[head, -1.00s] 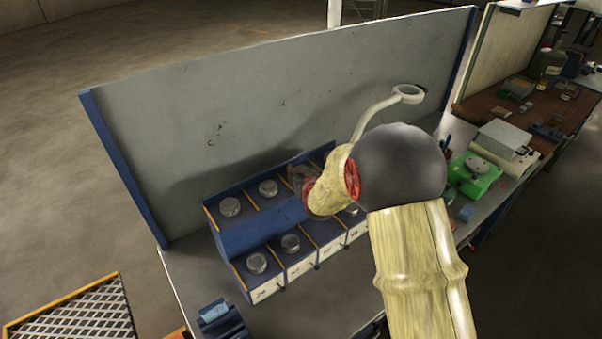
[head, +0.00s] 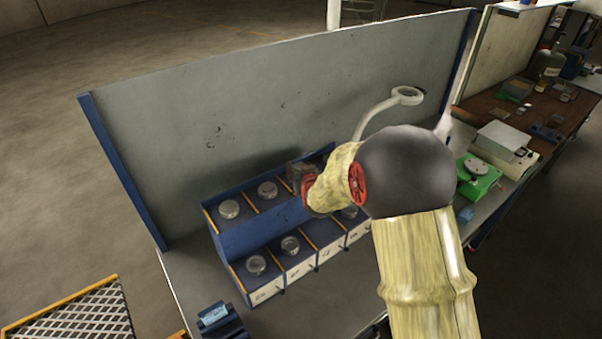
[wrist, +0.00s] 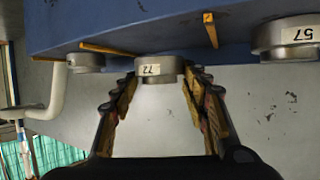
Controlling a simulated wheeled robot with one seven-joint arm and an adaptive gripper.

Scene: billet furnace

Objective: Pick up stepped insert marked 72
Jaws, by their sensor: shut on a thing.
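The stepped insert marked 72 (wrist: 155,68) is a round metal piece with a pale label, and it shows upside down in the wrist view. My gripper (wrist: 160,79) has its two fingers against its left and right sides and is shut on it. The insert overlaps the blue rack (wrist: 135,25) in this view; I cannot tell whether it is clear of its seat. In the head view my gripper (head: 299,173) is over the back row of the rack (head: 255,238), and the held insert is hidden there.
An insert marked 57 (wrist: 285,35) and another insert (wrist: 86,62) flank the held one, separated by orange dividers. A grey panel (head: 270,110) stands close behind the rack. A pale ring-headed lamp (head: 407,95) rises beside my arm. A green device (head: 478,173) stands right.

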